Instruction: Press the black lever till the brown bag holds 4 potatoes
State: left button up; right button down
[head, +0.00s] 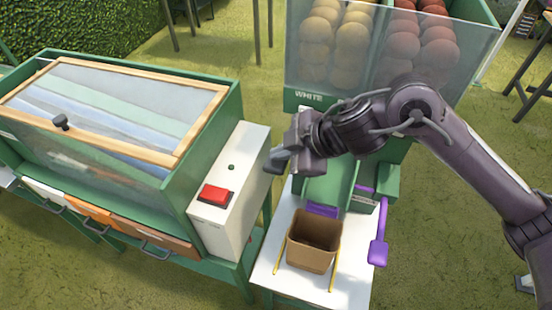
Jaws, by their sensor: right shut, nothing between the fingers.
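The brown bag (312,260) stands open and upright on the white stand, below the green chute (328,184). I see no potatoes in the part of its inside that shows. Pale potatoes (335,38) and red-brown ones (420,45) fill two clear bins; the left bin is labelled WHITE. I cannot make out a black lever; my right gripper and arm cover part of the dispenser front. My right gripper (276,161) is shut and empty, up and left of the bag, beside the white box. My left gripper is out of view.
A purple lever (378,250) hangs right of the bag. Two yellow rods (335,262) flank the bag. A white box with a red button (215,195) and a green glass-topped cabinet (110,100) stand at left. Grass is open at lower right.

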aim_at(282, 165)
jog(key=shift+s+f+b, duration=0.15)
jog(key=shift+f+b, duration=0.35)
jog(key=shift+f, duration=0.4)
jog(key=shift+s+f+b, duration=0.1)
jog(key=shift+f+b, duration=0.4)
jog(key=shift+f, duration=0.4)
dwell(1.1)
jog(key=shift+a, duration=0.1)
dwell(0.4)
jog(key=shift+w+r+p, duration=0.15)
jog(key=shift+r+p, duration=1.1)
jog(key=shift+w+r+p, duration=0.15)
jog(key=shift+r+p, duration=1.1)
jog(key=r+p, duration=0.5)
jog(key=shift+w+d, duration=0.2)
jog(key=shift+w, duration=0.05)
